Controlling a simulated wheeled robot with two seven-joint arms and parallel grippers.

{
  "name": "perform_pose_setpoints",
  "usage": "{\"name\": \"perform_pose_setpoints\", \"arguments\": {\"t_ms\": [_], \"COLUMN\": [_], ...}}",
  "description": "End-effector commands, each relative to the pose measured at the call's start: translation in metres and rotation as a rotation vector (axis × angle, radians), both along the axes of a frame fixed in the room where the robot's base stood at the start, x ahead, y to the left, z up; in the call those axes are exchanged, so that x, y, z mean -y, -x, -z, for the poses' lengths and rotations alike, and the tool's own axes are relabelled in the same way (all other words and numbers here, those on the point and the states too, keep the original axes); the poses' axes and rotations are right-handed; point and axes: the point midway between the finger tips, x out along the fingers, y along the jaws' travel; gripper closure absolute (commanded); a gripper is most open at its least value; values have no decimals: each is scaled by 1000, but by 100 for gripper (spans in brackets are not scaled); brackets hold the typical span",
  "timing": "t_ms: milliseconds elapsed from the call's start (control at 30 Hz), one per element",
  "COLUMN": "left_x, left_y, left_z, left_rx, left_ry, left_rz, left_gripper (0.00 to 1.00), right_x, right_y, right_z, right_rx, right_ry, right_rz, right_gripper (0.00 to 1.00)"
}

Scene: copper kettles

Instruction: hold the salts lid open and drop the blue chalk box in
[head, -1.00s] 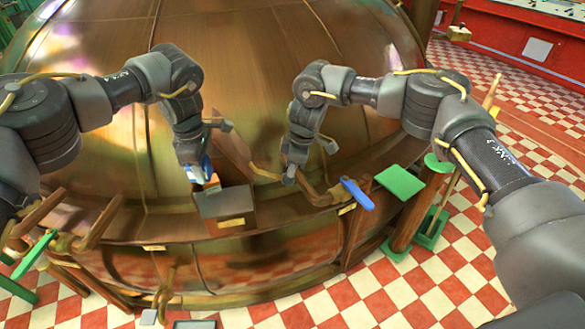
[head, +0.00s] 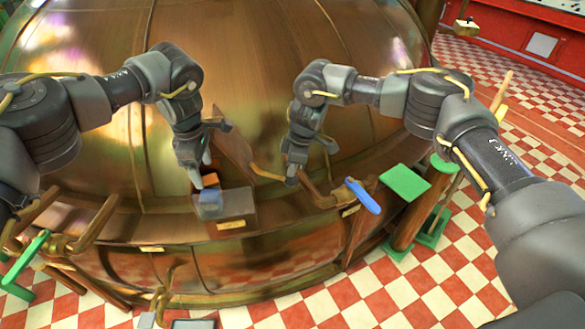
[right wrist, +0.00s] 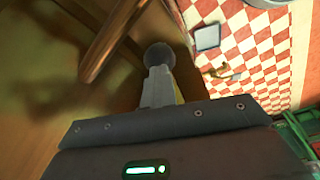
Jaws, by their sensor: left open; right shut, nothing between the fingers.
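The blue chalk box (head: 209,204) is at the left part of the grey mouth of the salts bin (head: 238,203), below my left gripper. I cannot tell whether it is falling or resting there. My left gripper (head: 199,182) is open and apart from the box. The brown lid (head: 234,150) stands raised behind the bin, with a yellowish bar (head: 266,172) reaching right. My right gripper (head: 291,182) is shut and empty by the end of that bar; contact is unclear. In the right wrist view its closed fingers (right wrist: 160,75) are before a dark round knob.
A blue-handled lever (head: 362,196) and green square plate (head: 404,183) stand to the right. The large copper kettle (head: 270,70) fills the back. Wooden handles (head: 95,222) stick out at left.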

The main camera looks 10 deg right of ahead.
Motion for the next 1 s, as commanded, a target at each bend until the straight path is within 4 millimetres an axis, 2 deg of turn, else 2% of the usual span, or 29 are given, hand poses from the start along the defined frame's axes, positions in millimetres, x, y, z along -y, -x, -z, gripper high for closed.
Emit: {"name": "perform_pose_setpoints", "arguments": {"t_ms": [33, 333, 533, 833, 1000], "left_x": [-1, -1, -1, -1, -3], "left_y": [4, 5, 5, 7, 24], "left_z": [8, 8, 9, 9, 7], "left_rx": [-12, -13, -14, -16, -19], "left_ry": [-8, -10, -11, -11, -11], "left_rz": [7, 9, 10, 11, 11], "left_gripper": [30, 30, 5, 5, 5], "right_x": [1, 1, 1, 2, 2], "right_y": [4, 5, 5, 5, 5], "right_z": [8, 9, 9, 9, 9], "right_rx": [-14, -16, -17, -15, -15], "right_ry": [7, 8, 8, 9, 9], "right_rz": [-3, -4, -5, -3, -3], "right_gripper": [100, 100, 100, 100, 100]}}
